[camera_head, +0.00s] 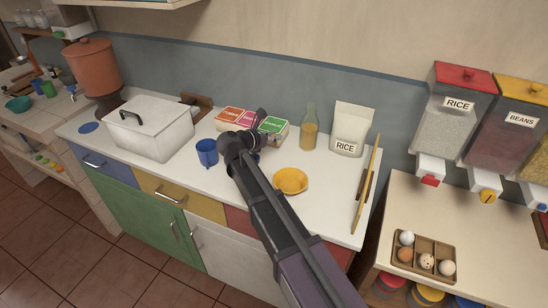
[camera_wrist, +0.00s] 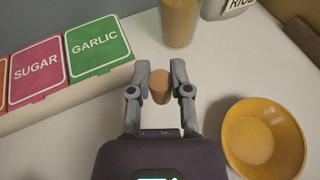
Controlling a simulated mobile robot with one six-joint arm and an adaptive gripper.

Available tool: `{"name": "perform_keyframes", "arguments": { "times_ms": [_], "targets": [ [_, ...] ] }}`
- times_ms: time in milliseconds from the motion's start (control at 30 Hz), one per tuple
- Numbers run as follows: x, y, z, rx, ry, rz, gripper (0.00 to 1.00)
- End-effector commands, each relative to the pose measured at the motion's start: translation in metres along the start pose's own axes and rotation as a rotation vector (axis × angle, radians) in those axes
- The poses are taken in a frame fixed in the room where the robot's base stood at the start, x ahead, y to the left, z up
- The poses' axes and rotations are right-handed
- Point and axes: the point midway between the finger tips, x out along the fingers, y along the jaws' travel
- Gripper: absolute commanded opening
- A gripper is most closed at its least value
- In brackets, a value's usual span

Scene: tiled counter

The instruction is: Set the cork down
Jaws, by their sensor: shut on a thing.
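The cork (camera_wrist: 161,87) is a small tan-brown cylinder between the two fingertips of my gripper (camera_wrist: 160,82) in the wrist view. The gripper is shut on it. I cannot tell whether the cork touches the white counter (camera_wrist: 130,125) or hangs just above it. In the head view my gripper (camera_head: 262,115) is over the back of the counter, in front of the spice boxes, and the cork is hidden there.
The spice box row (camera_wrist: 65,70) stands close left of the gripper. A glass bottle (camera_wrist: 180,20) stands behind, beside a rice bag (camera_head: 350,128). A yellow bowl (camera_wrist: 262,140) sits to the right. A blue mug (camera_head: 207,152) and a white container (camera_head: 150,130) stand further left.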

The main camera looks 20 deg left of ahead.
Motion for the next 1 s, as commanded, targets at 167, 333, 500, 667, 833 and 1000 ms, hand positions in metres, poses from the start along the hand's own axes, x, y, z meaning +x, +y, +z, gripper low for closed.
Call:
{"name": "perform_keyframes", "arguments": {
  "times_ms": [167, 333, 500, 667, 833, 1000],
  "targets": [
    [0.007, 0.000, -0.021, 0.000, 0.000, 0.000, 0.12],
    [0.010, 0.000, -0.029, 0.000, 0.000, 0.001, 0.12],
    [0.010, 0.001, -0.030, 0.000, 0.000, 0.001, 0.12],
    [0.010, 0.001, -0.030, 0.000, 0.000, 0.001, 0.12],
    [0.010, 0.001, -0.031, 0.000, 0.000, 0.001, 0.12],
    [0.013, 0.001, -0.040, 0.000, 0.000, 0.001, 0.12]
  ]
}}
